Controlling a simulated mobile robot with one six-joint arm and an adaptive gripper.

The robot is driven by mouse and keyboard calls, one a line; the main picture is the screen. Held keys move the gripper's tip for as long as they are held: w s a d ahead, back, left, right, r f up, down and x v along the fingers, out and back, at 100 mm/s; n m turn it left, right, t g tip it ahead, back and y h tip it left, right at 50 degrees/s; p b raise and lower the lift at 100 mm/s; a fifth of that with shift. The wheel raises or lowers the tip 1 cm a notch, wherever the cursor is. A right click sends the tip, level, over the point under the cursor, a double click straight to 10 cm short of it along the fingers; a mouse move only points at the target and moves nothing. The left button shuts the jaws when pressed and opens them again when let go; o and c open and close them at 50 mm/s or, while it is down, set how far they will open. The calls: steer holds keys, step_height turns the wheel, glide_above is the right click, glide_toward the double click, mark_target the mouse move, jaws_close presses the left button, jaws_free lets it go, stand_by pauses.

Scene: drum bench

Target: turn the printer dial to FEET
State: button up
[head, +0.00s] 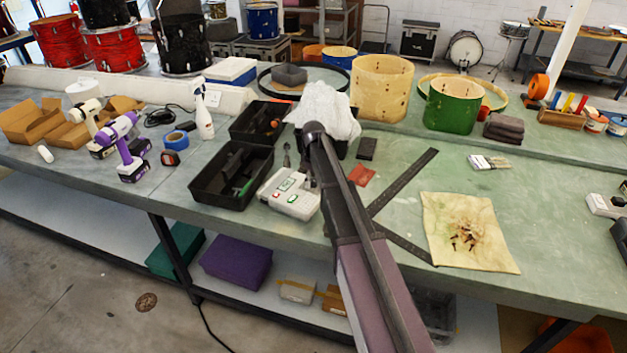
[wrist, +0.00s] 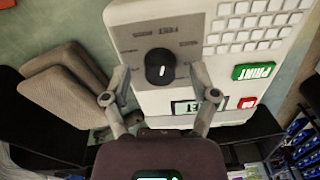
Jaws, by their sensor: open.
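The label printer (wrist: 140,98) is white with a grey panel, and fills much of the wrist view. It also shows on the bench in the head view (head: 291,194). Its round black dial (wrist: 160,66) has a small white mark; the labels around it are too small to read surely. My gripper (wrist: 160,76) is open, with one fingertip on each side of the dial. Gaps show between the fingertips and the dial. The right finger partly covers the small display (wrist: 190,107). In the head view my arm hides much of the gripper.
The printer has white keys, a green PRINT button (wrist: 253,72) and a red button (wrist: 247,102). A black tray (head: 231,174) stands left of the printer. A white cloth (head: 324,110) lies behind it. A black square (head: 403,181) and a stained cloth (head: 468,232) lie to the right.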

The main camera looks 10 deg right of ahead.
steer(key=shift+m, duration=0.4)
